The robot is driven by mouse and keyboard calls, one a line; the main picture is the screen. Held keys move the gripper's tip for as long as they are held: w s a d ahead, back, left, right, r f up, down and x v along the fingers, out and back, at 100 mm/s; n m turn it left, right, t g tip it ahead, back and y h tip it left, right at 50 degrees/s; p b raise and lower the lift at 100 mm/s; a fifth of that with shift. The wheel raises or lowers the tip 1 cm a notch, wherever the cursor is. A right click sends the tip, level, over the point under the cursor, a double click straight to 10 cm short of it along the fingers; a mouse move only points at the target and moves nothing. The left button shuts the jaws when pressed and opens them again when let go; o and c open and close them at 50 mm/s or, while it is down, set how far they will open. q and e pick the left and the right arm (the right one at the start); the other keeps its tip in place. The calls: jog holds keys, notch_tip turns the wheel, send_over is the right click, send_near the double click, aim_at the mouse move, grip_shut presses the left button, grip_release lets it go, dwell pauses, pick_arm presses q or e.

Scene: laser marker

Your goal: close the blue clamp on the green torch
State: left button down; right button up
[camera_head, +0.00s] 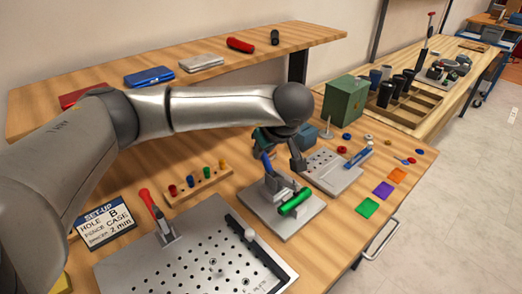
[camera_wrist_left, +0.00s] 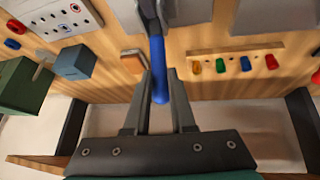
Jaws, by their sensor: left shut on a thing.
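The blue clamp (camera_head: 267,165) stands on a grey metal plate (camera_head: 262,212) in the middle of the table, its blue lever raised and leaning. The green torch (camera_head: 296,202) lies at the clamp's front, near the plate's right edge. My left gripper (camera_wrist_left: 160,82) is shut on the blue lever; the lever (camera_wrist_left: 158,65) runs between its two fingers in the left wrist view. In the head view my left gripper (camera_head: 278,157) is partly hidden by its own arm. The torch is not clearly visible in the left wrist view. My right gripper is not in view.
A perforated plate (camera_head: 180,277) with a red-handled clamp (camera_head: 148,203) lies at front left. A peg rack (camera_head: 198,187) stands behind it. A green box (camera_head: 344,100) and a plate with holes (camera_head: 331,173) stand right of the blue clamp. Coloured squares lie near the right edge.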

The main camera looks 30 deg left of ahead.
pick_arm(q)
jog(key=shift+d+r+y, duration=0.15)
jog(key=shift+r+y, duration=0.05)
jog(key=shift+y, duration=0.2)
jog(key=c, duration=0.8)
grip_release()
jog(key=shift+s+f, duration=0.1)
jog(key=shift+o, duration=0.2)
jog(key=p+v, duration=0.2)
jog(key=v, duration=1.3)
jog(key=shift+s, duration=0.25)
